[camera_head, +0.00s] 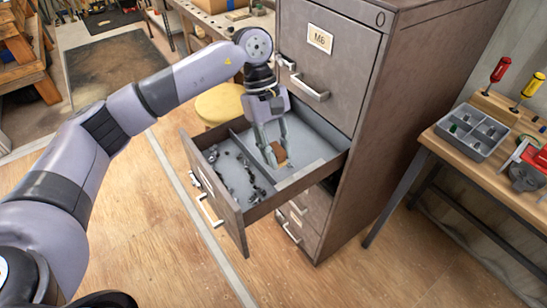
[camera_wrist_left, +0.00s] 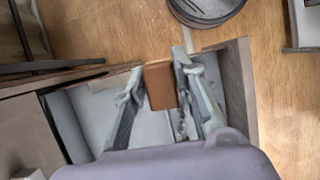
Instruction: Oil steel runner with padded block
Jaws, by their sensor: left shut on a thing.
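My left gripper (camera_head: 275,146) points down inside the open drawer (camera_head: 222,196) of the grey-brown cabinet. It is shut on a small brown padded block (camera_head: 278,154). In the left wrist view the block (camera_wrist_left: 160,85) sits between the two fingers of the left gripper (camera_wrist_left: 158,76). A pale strip (camera_head: 300,174) lies along the drawer's right side, close to the block; I cannot tell whether it is the steel runner, or whether the block touches anything below. My right gripper is not in view.
Small dark parts (camera_head: 250,178) lie in the drawer's left compartment, beyond a divider. A closed drawer marked M6 (camera_head: 332,64) is above. A yellow stool (camera_head: 220,103) stands behind. At right, a workbench (camera_head: 490,178) holds a grey divided tray (camera_head: 472,132) and screwdrivers. The floor in front is clear.

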